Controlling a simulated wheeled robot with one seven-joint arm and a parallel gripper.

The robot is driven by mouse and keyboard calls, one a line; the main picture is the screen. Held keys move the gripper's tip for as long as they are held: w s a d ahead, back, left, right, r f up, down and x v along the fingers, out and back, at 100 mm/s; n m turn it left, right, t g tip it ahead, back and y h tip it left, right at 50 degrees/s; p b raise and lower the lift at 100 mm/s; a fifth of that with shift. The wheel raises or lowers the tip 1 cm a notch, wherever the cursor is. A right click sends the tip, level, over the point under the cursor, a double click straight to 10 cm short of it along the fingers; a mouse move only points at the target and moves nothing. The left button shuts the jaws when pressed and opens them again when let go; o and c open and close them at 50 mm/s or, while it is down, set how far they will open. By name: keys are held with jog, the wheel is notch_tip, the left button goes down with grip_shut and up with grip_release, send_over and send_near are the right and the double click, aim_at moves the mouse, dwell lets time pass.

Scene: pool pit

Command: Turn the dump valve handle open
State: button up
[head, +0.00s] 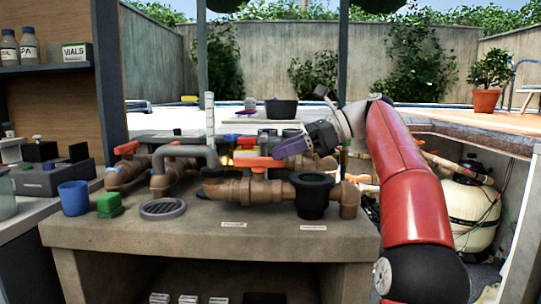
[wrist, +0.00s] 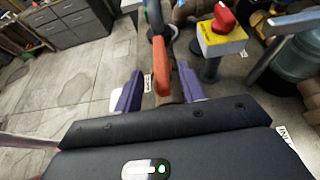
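Several valves with orange-red handles sit on brown pipework on the concrete bench. A flat orange handle (head: 258,162) tops the front middle valve, and another orange handle (head: 127,148) is at the left. The label lettering is too small to read, so I cannot tell which is the dump valve. My gripper (head: 283,148), with purple fingers, is over the pipework, right of the front middle handle. In the wrist view my gripper (wrist: 160,92) is open, and an orange handle (wrist: 160,68) shows between its fingers. Contact is not visible.
A black round fitting (head: 312,195) stands at the bench's front right. A blue cup (head: 74,198), a green block (head: 109,204) and a round grate (head: 163,208) are at the left. A yellow box with a red button (wrist: 222,38) is near the fingers.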

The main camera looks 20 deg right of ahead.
jog(key=shift+v, duration=1.8)
